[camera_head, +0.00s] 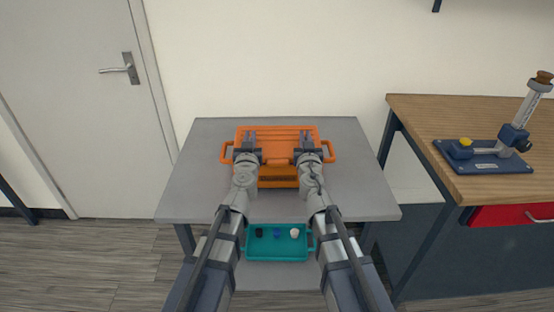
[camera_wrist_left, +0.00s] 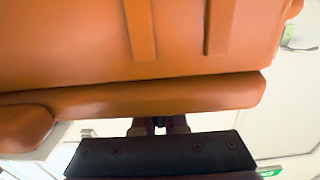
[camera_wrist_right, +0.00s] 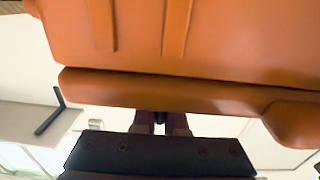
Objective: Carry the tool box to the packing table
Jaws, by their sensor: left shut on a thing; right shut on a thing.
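The orange tool box (camera_head: 277,136) is over the middle of a grey-topped table (camera_head: 350,196) straight ahead, with a loop handle at each side. My left gripper (camera_head: 248,146) is shut on the left part of the tool box, and my right gripper (camera_head: 307,146) is shut on its right part. The orange box fills the upper part of the left wrist view (camera_wrist_left: 190,45) and the right wrist view (camera_wrist_right: 200,40). The fingertips are largely hidden by the box's rim. I cannot tell whether the box rests on the top or hangs just above it.
A teal tray (camera_head: 277,254) with small items sits low between my arms. A wooden-topped bench (camera_head: 440,119) stands at the right, bearing a blue-based device (camera_head: 486,156). A closed door (camera_head: 75,90) is at the left. The grey top is bare around the box.

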